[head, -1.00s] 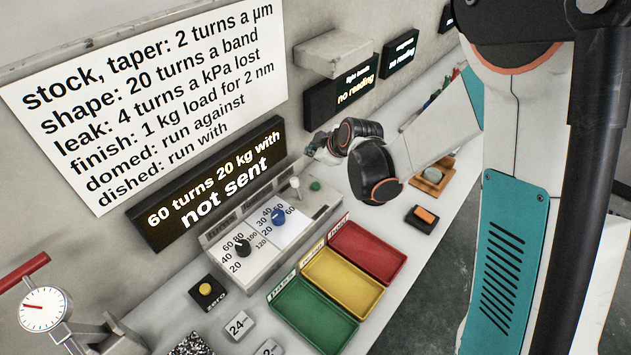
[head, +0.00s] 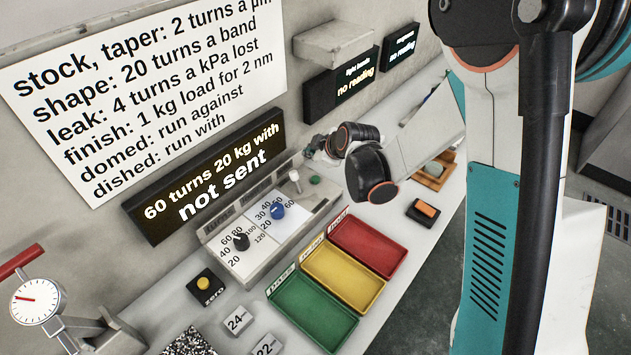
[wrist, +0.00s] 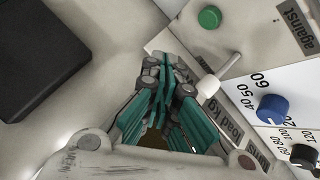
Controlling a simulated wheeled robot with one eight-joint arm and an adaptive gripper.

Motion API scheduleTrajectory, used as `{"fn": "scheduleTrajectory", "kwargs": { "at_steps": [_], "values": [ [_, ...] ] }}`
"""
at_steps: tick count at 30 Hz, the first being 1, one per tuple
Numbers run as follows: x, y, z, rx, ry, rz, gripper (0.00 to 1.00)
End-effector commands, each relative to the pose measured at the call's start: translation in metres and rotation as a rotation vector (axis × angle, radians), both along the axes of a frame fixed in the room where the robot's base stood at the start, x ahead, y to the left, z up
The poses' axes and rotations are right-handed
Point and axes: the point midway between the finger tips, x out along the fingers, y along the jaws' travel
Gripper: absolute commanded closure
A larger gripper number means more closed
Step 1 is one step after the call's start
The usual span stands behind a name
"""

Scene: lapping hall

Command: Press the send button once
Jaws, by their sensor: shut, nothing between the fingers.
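A small green button (head: 314,180) sits at the right end of the grey control box (head: 238,262); no send label on it can be read. It also shows at the top of the wrist view (wrist: 209,17). My gripper (wrist: 168,65) is shut and empty, its fingertips below and left of the green button in that picture and apart from it. In the head view my gripper (head: 312,146) is partly hidden by my wrist, up near the wall behind the box. The display (head: 205,180) reads "60 turns 20 kg with" and "not sent".
A white-tipped lever (head: 295,177) stands beside the button, close to my fingers in the wrist view. A blue knob (head: 277,211) and a black knob (head: 241,241) are further left. Green (head: 318,314), yellow (head: 349,278) and red (head: 372,246) trays lie in front. A dark display (head: 340,88) hangs behind.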

Motion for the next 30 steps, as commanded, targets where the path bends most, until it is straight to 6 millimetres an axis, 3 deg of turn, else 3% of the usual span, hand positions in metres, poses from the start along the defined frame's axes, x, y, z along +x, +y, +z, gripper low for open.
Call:
{"fn": "scheduleTrajectory", "kwargs": {
  "at_steps": [3, 12, 30],
  "values": [
    [0.0, 0.0, -0.02, 0.0, 0.0, 0.0, 1.0],
    [0.0, 0.0, -0.056, 0.0, 0.0, 0.0, 1.0],
    [0.0, 0.0, -0.06, 0.0, 0.0, 0.0, 1.0]
  ]
}}
